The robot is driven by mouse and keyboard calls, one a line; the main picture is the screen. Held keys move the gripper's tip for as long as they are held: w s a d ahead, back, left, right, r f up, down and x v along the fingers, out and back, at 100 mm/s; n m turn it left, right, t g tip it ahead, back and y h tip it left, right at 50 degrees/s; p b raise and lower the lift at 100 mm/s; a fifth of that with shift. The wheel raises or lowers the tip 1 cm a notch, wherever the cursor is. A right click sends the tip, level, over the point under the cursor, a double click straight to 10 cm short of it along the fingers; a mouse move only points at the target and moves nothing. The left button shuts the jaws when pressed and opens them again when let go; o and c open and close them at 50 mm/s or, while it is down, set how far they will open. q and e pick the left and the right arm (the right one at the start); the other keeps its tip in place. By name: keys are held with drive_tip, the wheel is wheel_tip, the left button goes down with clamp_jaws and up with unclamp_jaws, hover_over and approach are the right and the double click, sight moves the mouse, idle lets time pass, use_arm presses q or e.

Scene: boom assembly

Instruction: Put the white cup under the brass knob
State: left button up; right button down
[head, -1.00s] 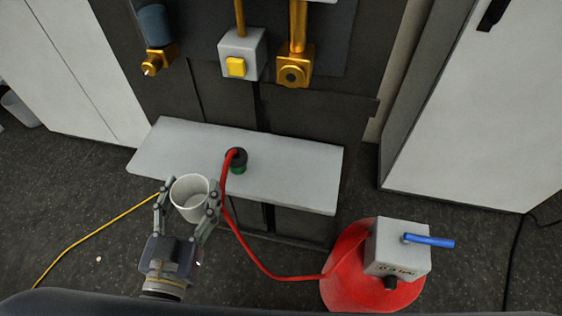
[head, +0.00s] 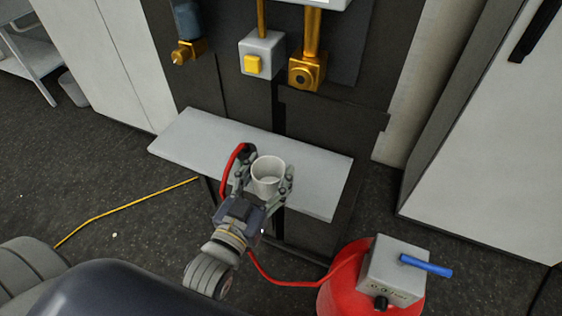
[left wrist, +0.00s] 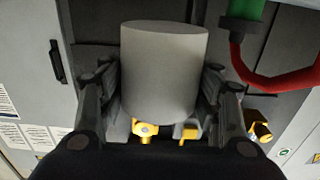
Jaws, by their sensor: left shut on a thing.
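The white cup (head: 268,174) is upright and empty, its open top facing up, between the fingers of my left gripper (head: 266,180), which is shut on it. In the head view they overlap the front of the grey shelf; the height above it is unclear. The cup also fills the middle of the left wrist view (left wrist: 165,72), with a finger at each side. On the dark panel behind are a brass fitting (head: 183,53) under a blue cylinder and a round-faced brass fitting (head: 306,72); I cannot tell which is the knob. The cup is apart from both. My right gripper is out of view.
The grey shelf (head: 190,135) has free room on its left and right. A red hose (head: 229,170) rises beside the cup and runs to a red tank (head: 345,290) at lower right. A grey box with a yellow button (head: 252,64) hangs between the brass fittings.

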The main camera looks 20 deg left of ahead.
sight(263, 198)
use_arm(q)
drive_tip(key=w, duration=0.6)
drive_tip(key=shift+w+d+f, duration=0.2)
drive_tip(key=shift+d+f, duration=0.05)
drive_tip(key=shift+f, duration=1.95)
drive_tip(key=o, duration=1.1)
drive_tip(key=shift+o, duration=0.2)
drive_tip(key=shift+r, duration=0.2)
drive_tip(key=s, duration=1)
drive_tip(key=shift+s+a+f+b, duration=0.15)
drive_tip(key=shift+a+f+b, duration=0.05)
drive_tip(key=shift+a+b, duration=0.2)
drive_tip(key=shift+s+r, duration=0.15)
drive_tip(key=shift+s, duration=0.7)
